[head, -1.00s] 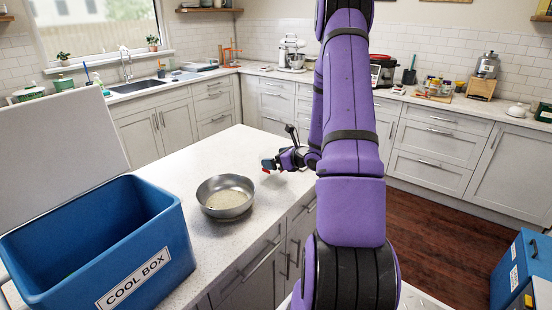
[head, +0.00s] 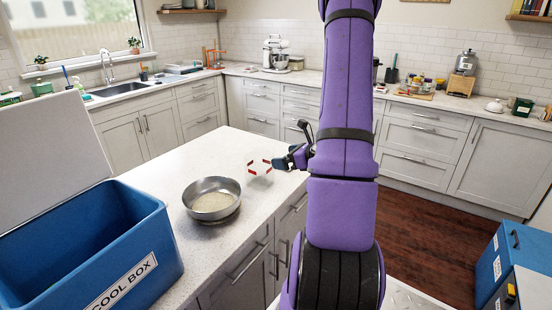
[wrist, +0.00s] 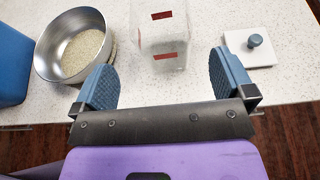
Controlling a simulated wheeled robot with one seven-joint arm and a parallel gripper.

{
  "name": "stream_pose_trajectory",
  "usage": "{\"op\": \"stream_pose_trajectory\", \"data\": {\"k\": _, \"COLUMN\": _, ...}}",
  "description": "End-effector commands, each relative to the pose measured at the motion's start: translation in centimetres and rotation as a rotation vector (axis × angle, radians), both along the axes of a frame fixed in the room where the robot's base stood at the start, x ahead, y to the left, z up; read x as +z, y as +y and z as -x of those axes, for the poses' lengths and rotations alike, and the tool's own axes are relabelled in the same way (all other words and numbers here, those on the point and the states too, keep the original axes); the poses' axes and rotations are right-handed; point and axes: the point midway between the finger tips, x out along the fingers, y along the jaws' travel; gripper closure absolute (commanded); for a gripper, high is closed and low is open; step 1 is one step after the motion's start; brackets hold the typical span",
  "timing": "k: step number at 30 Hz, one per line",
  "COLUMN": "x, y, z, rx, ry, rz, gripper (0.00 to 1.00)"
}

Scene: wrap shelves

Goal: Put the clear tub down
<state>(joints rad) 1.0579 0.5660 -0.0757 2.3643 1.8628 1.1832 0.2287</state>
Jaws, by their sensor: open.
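The clear tub (wrist: 160,45), see-through with red patches, stands on the pale speckled worktop (wrist: 205,75) just ahead of my gripper in the wrist view. In the head view only its red marks show clearly, at the tub (head: 259,167) right of the metal bowl. My gripper (wrist: 165,78) is open, with one blue finger pad to each side and nothing between them. The tub lies beyond the fingertips, apart from them as far as I can see. In the head view my gripper (head: 282,162) is at the tub's right, partly hidden by my arm.
A metal bowl of pale grains (head: 212,200) stands left of the tub. A blue cool box (head: 90,250) with its lid open is further left. A white square lid with a blue knob (wrist: 250,48) lies right of the tub. Worktop behind the tub is clear.

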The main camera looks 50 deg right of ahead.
Motion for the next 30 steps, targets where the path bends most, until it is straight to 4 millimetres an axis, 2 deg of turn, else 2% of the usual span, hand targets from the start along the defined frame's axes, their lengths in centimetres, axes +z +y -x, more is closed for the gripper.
{"op": "stream_pose_trajectory", "data": {"k": 5, "x": 0.8, "y": 0.4, "z": 0.7, "rx": 0.021, "ry": -0.001, "rz": 0.01, "gripper": 0.0}}
{"op": "stream_pose_trajectory", "data": {"k": 8, "x": 2.4, "y": 2.4, "z": -0.3, "rx": 0.109, "ry": -0.002, "rz": 0.052, "gripper": 0.0}}
{"op": "stream_pose_trajectory", "data": {"k": 11, "x": 5.0, "y": 6.1, "z": -1.9, "rx": 0.272, "ry": -0.002, "rz": 0.135, "gripper": 0.0}}
{"op": "stream_pose_trajectory", "data": {"k": 13, "x": 7.0, "y": 9.5, "z": -2.7, "rx": 0.412, "ry": -0.002, "rz": 0.21, "gripper": 0.0}}
{"op": "stream_pose_trajectory", "data": {"k": 18, "x": 11.2, "y": 17.4, "z": -3.0, "rx": 0.749, "ry": -0.001, "rz": 0.415, "gripper": 0.0}}
{"op": "stream_pose_trajectory", "data": {"k": 24, "x": 15.0, "y": 25.3, "z": -0.9, "rx": 1.119, "ry": -0.009, "rz": 0.688, "gripper": 0.0}}
{"op": "stream_pose_trajectory", "data": {"k": 30, "x": 17.8, "y": 31.1, "z": 2.7, "rx": 1.45, "ry": -0.026, "rz": 1.002, "gripper": 0.0}}
